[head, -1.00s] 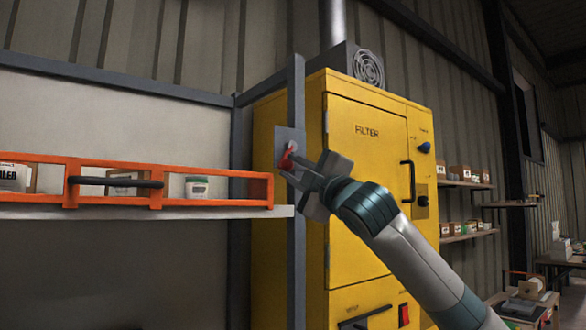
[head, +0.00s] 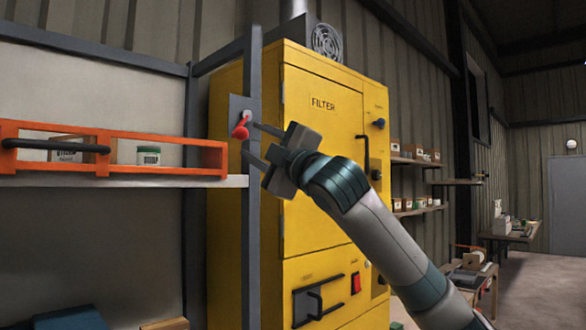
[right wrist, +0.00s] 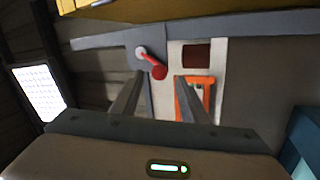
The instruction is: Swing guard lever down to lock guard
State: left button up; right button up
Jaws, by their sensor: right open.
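The guard lever (head: 240,131) is a short red handle with a rounded end. It hangs down and slightly left from its pivot on a grey plate (head: 236,104) on the upright post. The guard (head: 112,170) is an orange barred frame with a dark handle, lying level along the front of the shelf at the left. My right gripper (head: 250,139) is open and empty, its fingertips just right of the lever and apart from it. In the right wrist view the lever (right wrist: 157,70) shows beyond and between the two spread fingers. My left gripper is not in view.
A yellow filter cabinet (head: 325,145) stands right behind the grey post (head: 252,215). Shelves and a workbench are farther right, with open floor there.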

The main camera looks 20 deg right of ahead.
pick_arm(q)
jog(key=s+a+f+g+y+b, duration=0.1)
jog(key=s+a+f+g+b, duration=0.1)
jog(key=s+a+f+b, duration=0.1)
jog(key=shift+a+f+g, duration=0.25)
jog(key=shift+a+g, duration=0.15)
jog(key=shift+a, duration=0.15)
pick_arm(e)
jog(key=v, duration=1.3)
jog(key=shift+s, duration=0.2)
